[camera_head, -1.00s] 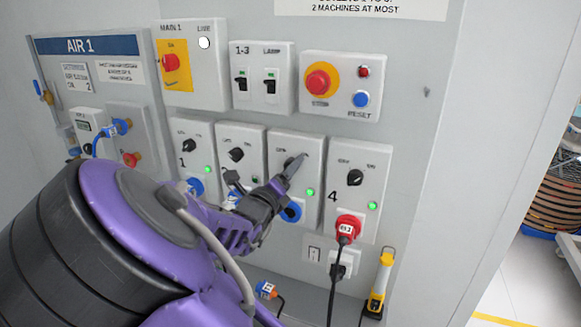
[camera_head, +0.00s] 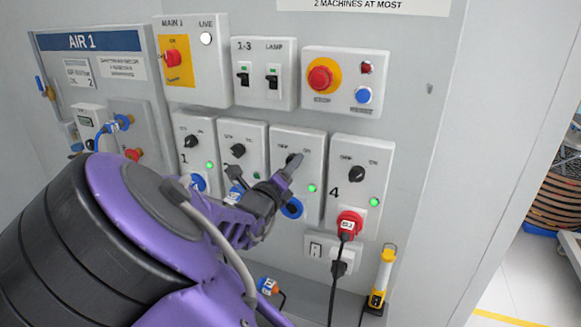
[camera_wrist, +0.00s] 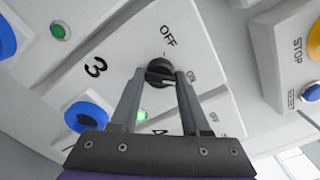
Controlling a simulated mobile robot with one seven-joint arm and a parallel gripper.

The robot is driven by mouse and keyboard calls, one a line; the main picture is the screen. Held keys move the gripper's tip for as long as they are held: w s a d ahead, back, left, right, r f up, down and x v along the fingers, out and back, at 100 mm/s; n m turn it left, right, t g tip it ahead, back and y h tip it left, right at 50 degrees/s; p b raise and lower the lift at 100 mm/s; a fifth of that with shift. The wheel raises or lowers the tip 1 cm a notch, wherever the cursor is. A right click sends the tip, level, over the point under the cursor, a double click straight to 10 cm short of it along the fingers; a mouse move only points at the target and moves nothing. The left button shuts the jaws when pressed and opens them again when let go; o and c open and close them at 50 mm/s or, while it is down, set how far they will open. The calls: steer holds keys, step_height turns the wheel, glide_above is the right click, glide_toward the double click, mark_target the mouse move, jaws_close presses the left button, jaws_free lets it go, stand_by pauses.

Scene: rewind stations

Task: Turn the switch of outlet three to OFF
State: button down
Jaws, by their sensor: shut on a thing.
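The outlet three box (camera_head: 313,146) is a white panel with a green lamp (camera_head: 312,188) lit and a blue socket (camera_head: 292,209). In the wrist view its panel (camera_wrist: 120,45) carries the number 3 and the words OFF and ON. Its black round switch (camera_wrist: 160,72) sits between the two fingertips of my gripper (camera_wrist: 159,77), which is shut on it. A small white mark shows on the switch's lower edge; its exact setting is hard to tell.
Outlet four (camera_head: 359,153) with a red plug (camera_head: 349,224) is close on the right, and outlet two (camera_head: 240,150) close on the left. An emergency stop box (camera_head: 342,80) and breaker box (camera_head: 264,72) are above. A yellow lamp (camera_head: 381,277) stands lower right.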

steer(key=shift+n, duration=0.3)
steer(key=n+p, duration=0.1)
steer(key=n, duration=0.4)
steer(key=n+p, duration=0.1)
steer(key=n, duration=0.5)
steer(key=n+p, duration=0.1)
steer(key=n, duration=0.5)
steer(key=shift+r, duration=0.25)
steer(key=shift+n, duration=0.3)
steer(key=shift+c, duration=2.1)
jaws_free()
